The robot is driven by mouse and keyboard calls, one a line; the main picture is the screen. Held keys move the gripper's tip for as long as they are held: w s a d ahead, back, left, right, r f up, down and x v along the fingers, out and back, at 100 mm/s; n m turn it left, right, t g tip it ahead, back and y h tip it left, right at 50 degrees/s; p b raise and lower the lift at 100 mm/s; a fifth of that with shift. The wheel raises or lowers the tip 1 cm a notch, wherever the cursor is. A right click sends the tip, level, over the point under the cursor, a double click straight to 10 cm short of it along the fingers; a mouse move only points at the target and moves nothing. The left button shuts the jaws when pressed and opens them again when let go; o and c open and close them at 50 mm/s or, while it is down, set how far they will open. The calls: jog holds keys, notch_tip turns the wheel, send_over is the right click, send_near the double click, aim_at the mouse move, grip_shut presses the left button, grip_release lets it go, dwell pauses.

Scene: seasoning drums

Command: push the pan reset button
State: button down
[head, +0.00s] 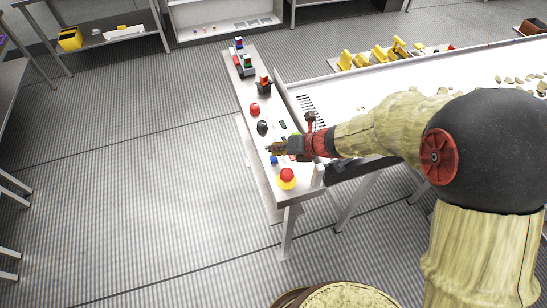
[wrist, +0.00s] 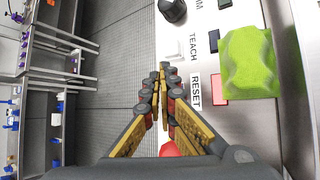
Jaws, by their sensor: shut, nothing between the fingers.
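The white control panel (head: 246,90) is a long narrow strip in the head view. In the wrist view a flat red button (wrist: 219,88) lies beside the printed RESET label (wrist: 195,91). Other text is partly cut off, so I cannot read a pan label. My gripper (head: 269,149) is over the panel; in the wrist view its fingertips (wrist: 165,72) are together and empty, left of the RESET label and apart from the red button. In the head view my gripper hides that part of the panel.
A green lumpy piece (wrist: 247,62) lies beside the red button. A red-and-yellow mushroom button (head: 287,178) stands at the panel's near end. A black knob (head: 262,128) and red knob (head: 255,109) stand farther back. A conveyor (head: 350,90) runs along the right.

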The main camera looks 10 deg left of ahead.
aim_at(276, 157)
jog(key=shift+f, duration=0.1)
dwell(0.5)
jog(key=shift+f, duration=0.35)
jog(key=shift+f+b, duration=0.45)
jog(key=shift+b, duration=0.15)
dwell(0.5)
dwell(0.4)
jog(key=shift+r+p, duration=0.9)
jog(key=shift+p, duration=0.05)
notch_tip(276, 157, up, 5)
jog(key=p, duration=0.5)
jog(key=shift+r, duration=0.1)
